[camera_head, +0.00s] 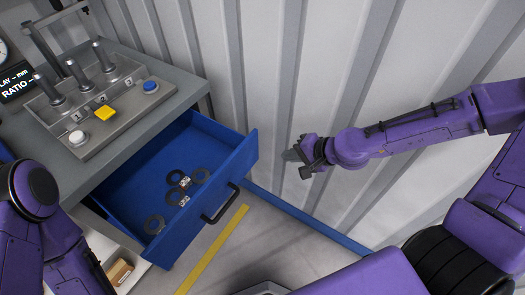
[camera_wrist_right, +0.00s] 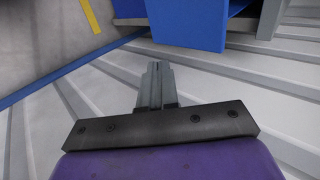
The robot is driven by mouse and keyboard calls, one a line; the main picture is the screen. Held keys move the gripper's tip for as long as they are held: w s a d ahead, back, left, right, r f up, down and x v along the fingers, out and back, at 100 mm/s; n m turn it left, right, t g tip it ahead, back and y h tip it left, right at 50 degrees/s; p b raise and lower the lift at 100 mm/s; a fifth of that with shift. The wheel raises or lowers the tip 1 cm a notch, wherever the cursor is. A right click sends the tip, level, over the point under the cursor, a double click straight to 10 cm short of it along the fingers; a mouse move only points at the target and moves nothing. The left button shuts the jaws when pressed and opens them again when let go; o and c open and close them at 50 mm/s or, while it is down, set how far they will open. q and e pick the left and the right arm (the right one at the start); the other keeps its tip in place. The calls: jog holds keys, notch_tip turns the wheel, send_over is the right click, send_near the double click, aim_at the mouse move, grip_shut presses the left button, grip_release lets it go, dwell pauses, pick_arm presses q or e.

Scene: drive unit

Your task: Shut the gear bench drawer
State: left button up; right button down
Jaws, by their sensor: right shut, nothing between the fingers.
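The gear bench (camera_head: 185,84) stands at the left in the head view. Its blue drawer (camera_head: 245,160) is pulled well out, with several dark rings and small metal pieces lying inside. A dark bar handle (camera_head: 221,204) is on the drawer's front. My right gripper (camera_head: 292,155) is shut and empty, to the right of the drawer front and apart from it. In the right wrist view its closed fingers (camera_wrist_right: 157,82) point toward the blue drawer (camera_wrist_right: 187,22) at the top. My left arm shows at the left edge of the head view, but its gripper is out of view.
On the bench top is a grey fixture with upright pegs, a yellow button (camera_head: 105,113), a blue button (camera_head: 150,86) and a white button (camera_head: 79,138). A corrugated wall (camera_head: 290,60) stands behind my right gripper. A yellow floor line (camera_head: 215,250) runs before the drawer. A small box (camera_head: 120,271) sits below.

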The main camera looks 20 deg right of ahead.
aim_at(255, 153)
jog(key=x, duration=0.3)
jog(key=r+b+x, duration=0.1)
jog(key=x, duration=0.2)
jog(key=w+x, duration=0.1)
jog(key=x, duration=0.2)
jog(key=shift+w+a, duration=0.2)
jog(key=shift+a, duration=0.2)
jog(key=shift+w+a, duration=0.4)
jog(key=shift+w, duration=0.1)
